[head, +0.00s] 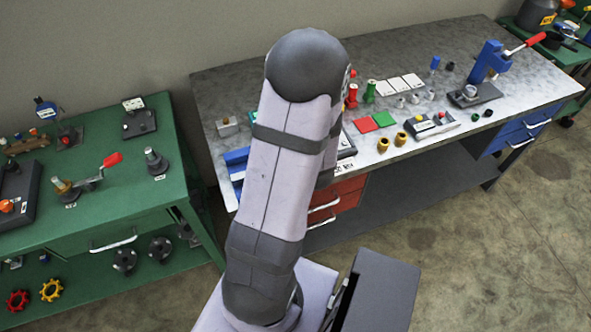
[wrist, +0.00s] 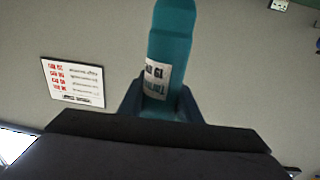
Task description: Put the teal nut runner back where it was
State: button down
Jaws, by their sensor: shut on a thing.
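The teal nut runner (wrist: 170,45) shows in the wrist view, upper middle, with a white label with dark printing on its lower part. My gripper (wrist: 160,100) is shut on it, with dark jaws on both sides of the labelled part. The top of the nut runner runs out of the picture. In the head view my own arm hides the gripper and the nut runner. I cannot tell which spot the nut runner came from.
A grey workbench (head: 235,80) holds red and green squares, brass parts and a blue press (head: 487,62). A green bench (head: 125,205) with clamps and fixtures stands at the left. A sign (wrist: 73,82) hangs on the plain wall in the wrist view.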

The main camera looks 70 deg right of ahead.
jog(key=shift+s+a+f+n+t+y, duration=0.15)
jog(key=shift+s+a+f+t+y, duration=0.15)
jog(key=shift+s, duration=0.4)
jog(key=shift+s+a+f+n+t+y, duration=0.1)
jog(key=shift+s+f+n+t, duration=0.1)
jog(key=shift+s+f, duration=0.35)
jog(key=shift+s, duration=0.15)
jog(key=shift+f+p, duration=0.4)
jog(key=shift+f, duration=2.65)
